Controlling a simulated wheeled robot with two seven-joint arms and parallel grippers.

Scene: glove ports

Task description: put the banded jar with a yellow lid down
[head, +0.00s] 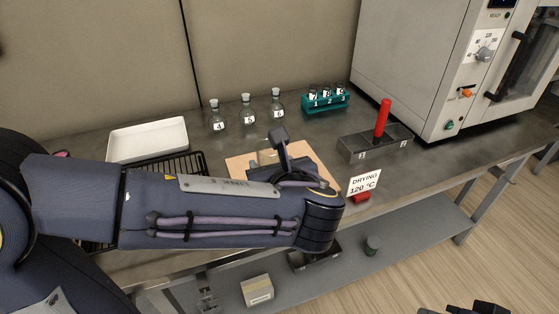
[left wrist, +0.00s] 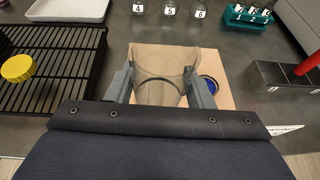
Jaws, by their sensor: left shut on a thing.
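My left gripper (left wrist: 160,75) is shut on a clear glass jar (left wrist: 162,62) with a dark band around it. One finger presses each side of the jar. No lid shows on the held jar. It is over a light wooden board (left wrist: 228,92); I cannot tell whether it touches the board. In the head view my left arm hides most of the jar and gripper. A yellow round lid (left wrist: 17,68) shows at the black wire rack (left wrist: 50,75); I cannot tell whether a jar is under it. Dark parts, perhaps my right gripper (head: 480,308), show at the bottom edge.
A blue round thing (left wrist: 210,85) is on the board beside the right finger. Stoppered flasks (head: 247,112), a teal vial rack (head: 325,102) and a white tray (head: 148,139) stand behind.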

